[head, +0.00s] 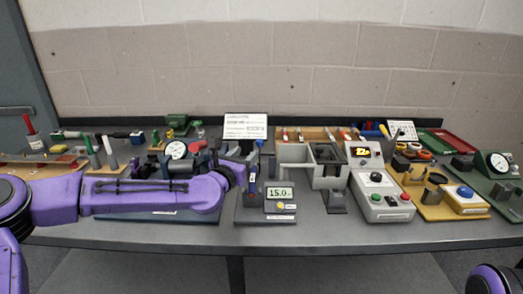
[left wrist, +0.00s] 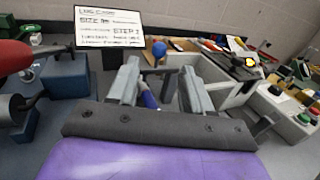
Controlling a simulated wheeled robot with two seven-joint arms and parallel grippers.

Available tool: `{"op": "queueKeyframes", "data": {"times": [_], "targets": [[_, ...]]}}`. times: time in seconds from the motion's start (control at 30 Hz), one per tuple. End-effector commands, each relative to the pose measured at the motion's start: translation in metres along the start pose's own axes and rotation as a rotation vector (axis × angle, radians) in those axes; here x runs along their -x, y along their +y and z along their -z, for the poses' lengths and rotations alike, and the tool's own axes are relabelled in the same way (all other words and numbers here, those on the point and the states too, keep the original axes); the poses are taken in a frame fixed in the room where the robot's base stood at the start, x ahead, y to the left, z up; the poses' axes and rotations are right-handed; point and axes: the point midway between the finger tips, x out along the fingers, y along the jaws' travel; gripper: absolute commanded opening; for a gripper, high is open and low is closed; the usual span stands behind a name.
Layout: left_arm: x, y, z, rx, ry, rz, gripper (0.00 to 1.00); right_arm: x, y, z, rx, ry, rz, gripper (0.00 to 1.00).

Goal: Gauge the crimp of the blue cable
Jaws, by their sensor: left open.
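A grey gauge unit (head: 278,193) with a lit display reading about 15.0 stands near the table's front middle. A slim blue piece (head: 252,187), which looks like the blue cable, stands upright at its left side. My left gripper (head: 246,171) is just above and behind that piece. In the left wrist view, my left gripper (left wrist: 160,85) has its fingers apart, with a blue piece (left wrist: 148,98) visible in the gap; no finger clearly touches it. The crimp end is too small to make out. My right gripper is out of view.
A blue-knobbed lever (left wrist: 158,50) rises beyond my left fingers. A white sign (head: 245,126) stands behind. The front table edge strip is clear.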

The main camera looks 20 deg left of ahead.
Motion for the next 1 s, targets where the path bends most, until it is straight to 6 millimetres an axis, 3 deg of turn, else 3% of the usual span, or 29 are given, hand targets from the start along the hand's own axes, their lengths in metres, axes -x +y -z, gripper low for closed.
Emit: {"op": "queueKeyframes", "data": {"times": [0.03, 0.17, 0.4, 0.6, 1.0], "targets": [[0.0, 0.0, 0.009, 0.0, 0.0, 0.0, 0.5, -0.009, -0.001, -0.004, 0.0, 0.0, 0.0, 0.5], [-0.01, -0.001, 0.007, -0.003, 0.0, 0.001, 0.5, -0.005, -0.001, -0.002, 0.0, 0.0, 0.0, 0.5], [-0.062, -0.003, 0.005, -0.006, 0.002, 0.003, 0.5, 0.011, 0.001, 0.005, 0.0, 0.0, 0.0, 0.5], [-0.096, -0.001, 0.007, -0.003, 0.002, 0.001, 0.5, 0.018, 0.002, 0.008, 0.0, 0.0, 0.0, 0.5], [-0.105, 0.0, 0.008, -0.001, 0.001, 0.0, 0.47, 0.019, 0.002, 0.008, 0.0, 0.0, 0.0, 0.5]]}}
